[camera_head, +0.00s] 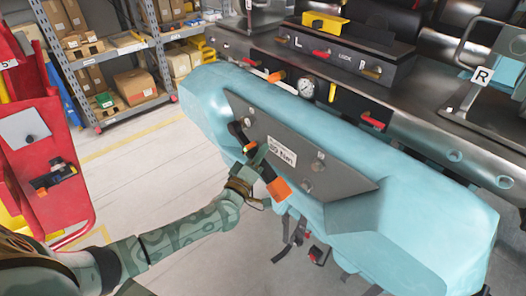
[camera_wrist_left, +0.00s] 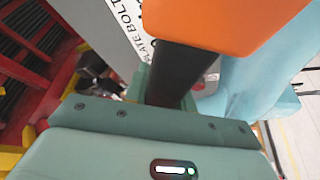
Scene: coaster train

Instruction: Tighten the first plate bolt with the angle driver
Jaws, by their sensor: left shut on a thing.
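The angle driver (camera_head: 275,186) is black and orange. My left gripper (camera_head: 255,158) is shut around its dark body, which also shows in the left wrist view (camera_wrist_left: 178,75) below a large orange part. The driver's black head lies at the upper left of the grey plate (camera_head: 345,178), close to a bolt (camera_head: 249,113). I cannot tell whether it sits on a bolt. More bolt heads (camera_head: 317,166) show on the plate's right part. The white label (camera_head: 281,152) is beside the driver; in the wrist view part of its lettering, "PLATE BOLT", shows. My right gripper is out of view.
The plate is on a light-blue coaster car body (camera_head: 420,215). A pressure gauge (camera_head: 306,88) and red handles (camera_head: 372,121) are behind it. A red cart (camera_head: 45,150) stands at left, shelves (camera_head: 120,60) with boxes behind. The floor between is clear.

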